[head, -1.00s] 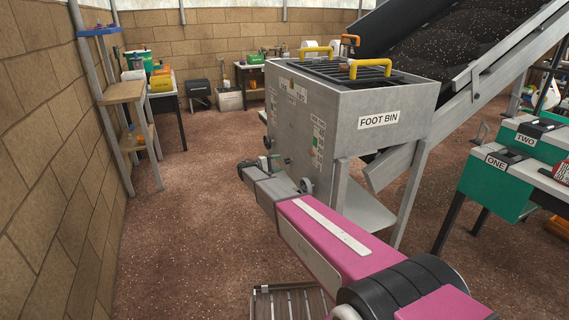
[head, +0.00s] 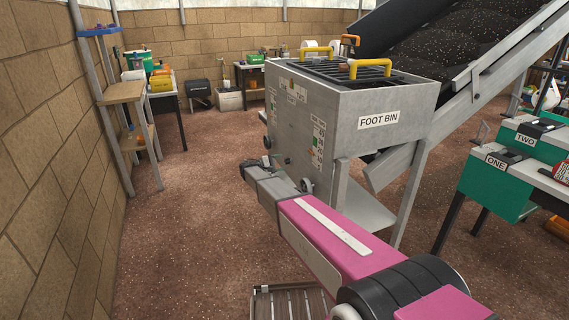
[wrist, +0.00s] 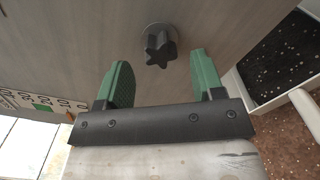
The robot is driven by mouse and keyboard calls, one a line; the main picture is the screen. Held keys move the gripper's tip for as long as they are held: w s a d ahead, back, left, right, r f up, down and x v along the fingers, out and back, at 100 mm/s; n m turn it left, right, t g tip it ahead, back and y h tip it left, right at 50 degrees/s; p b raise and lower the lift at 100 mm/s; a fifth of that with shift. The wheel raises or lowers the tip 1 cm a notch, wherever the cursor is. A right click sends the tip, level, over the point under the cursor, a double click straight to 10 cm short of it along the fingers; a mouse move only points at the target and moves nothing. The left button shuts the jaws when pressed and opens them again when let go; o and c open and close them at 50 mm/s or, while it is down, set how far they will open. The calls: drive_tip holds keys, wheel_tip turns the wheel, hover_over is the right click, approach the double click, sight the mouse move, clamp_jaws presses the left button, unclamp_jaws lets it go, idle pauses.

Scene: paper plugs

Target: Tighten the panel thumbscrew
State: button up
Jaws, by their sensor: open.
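The panel thumbscrew (wrist: 159,48) is a black star-shaped knob on a round grey base, set in a grey metal panel (wrist: 85,30). It shows in the upper middle of the wrist view. My gripper (wrist: 159,62) has two green fingers, spread wide and empty. The knob appears between and slightly beyond the fingertips, with visible space on both sides. In the head view my gripper (head: 247,170) is beside the left face of the foot bin (head: 385,100).
A conveyor (head: 480,50) rises at the right behind the bin. Green boxes (head: 490,185) stand at the right. A shelf rack (head: 125,93) stands along the left wall. The floor (head: 190,220) between wall and bin is open.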

sight(287, 161)
drive_tip(key=shift+x, duration=1.45)
drive_tip(key=c, duration=0.9)
drive_tip(key=shift+c, duration=0.7)
drive_tip(key=shift+m, duration=1.7)
drive_tip(key=o, duration=1)
